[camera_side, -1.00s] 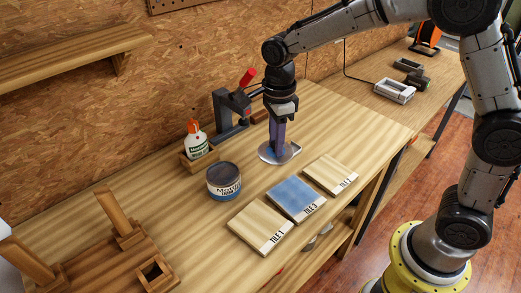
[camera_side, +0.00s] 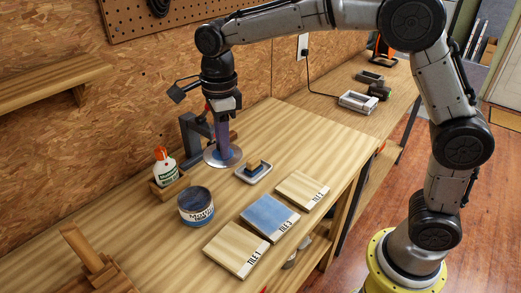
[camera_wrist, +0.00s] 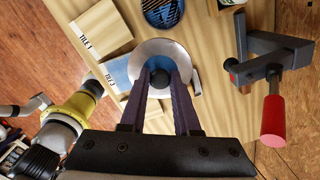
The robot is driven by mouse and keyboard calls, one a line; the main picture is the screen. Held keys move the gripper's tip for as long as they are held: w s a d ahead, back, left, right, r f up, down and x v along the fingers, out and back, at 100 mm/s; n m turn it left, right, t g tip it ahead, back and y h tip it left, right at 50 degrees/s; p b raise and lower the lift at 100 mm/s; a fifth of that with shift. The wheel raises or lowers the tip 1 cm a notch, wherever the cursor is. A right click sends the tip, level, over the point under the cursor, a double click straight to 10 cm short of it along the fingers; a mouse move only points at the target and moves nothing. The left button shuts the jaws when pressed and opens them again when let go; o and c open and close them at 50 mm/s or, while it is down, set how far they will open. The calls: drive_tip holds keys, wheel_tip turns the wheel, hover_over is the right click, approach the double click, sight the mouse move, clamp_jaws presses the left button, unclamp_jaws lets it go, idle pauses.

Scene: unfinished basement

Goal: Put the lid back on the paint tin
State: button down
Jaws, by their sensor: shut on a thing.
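The paint tin (camera_side: 196,207) stands upright on the bench, with a dark blue open top and a white label. It also shows at the top edge of the wrist view (camera_wrist: 163,12), partly cut off. The lid (camera_side: 210,157) is a round silver disc. My gripper (camera_side: 223,150) points down and is shut on the lid's dark middle knob, seen between the fingers in the wrist view (camera_wrist: 160,78). The lid is held roughly level, behind and right of the tin in the side view and apart from it. Its height over the bench is hard to tell.
A glue bottle (camera_side: 165,166) stands in a wooden holder behind the tin. A clamp (camera_side: 190,130) with a red handle (camera_wrist: 273,122) is close to the lid. A small tray (camera_side: 257,179) with a sponge-like block and several tiles (camera_side: 270,215) lie to the right.

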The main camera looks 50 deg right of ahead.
drive_tip(key=w+a+f, duration=0.3)
drive_tip(key=w+a, duration=0.1)
drive_tip(key=a, duration=0.3)
drive_tip(key=shift+n, duration=0.5)
drive_tip(key=shift+f, duration=3.6)
drive_tip(key=shift+f, duration=0.15)
drive_tip(key=shift+c, duration=0.4)
unclamp_jaws()
wheel_tip(320, 180, up, 7)
